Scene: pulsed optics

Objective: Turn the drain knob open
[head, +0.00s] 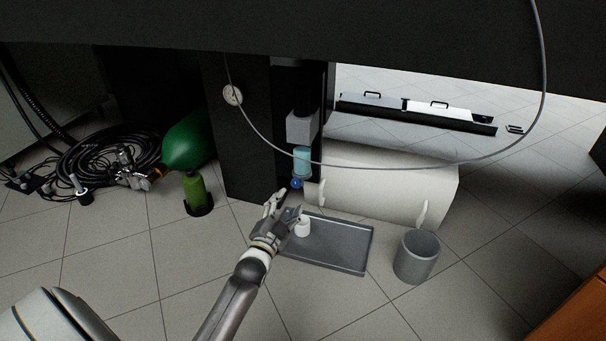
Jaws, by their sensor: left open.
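A small blue knob (296,184) shows at the bottom of a clear, bluish filter bowl (302,160), which hangs under a grey block (301,127) on the dark column. I take this blue knob as the drain knob. My left gripper (283,203) is open, just below and left of the knob, with a small gap between them in the picture. Whether its fingertips touch anything is too small to tell. A white cup (303,227) stands on a grey tray (345,262) below the knob, beside my gripper. My right gripper is not in view.
A grey bin (416,257) stands right of the tray, near a large white cylinder (400,187). A thin hose (440,169) loops across in front. A green tank (187,142), a green bottle (196,192) and coiled black hoses (105,160) lie left. The front floor is mostly clear.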

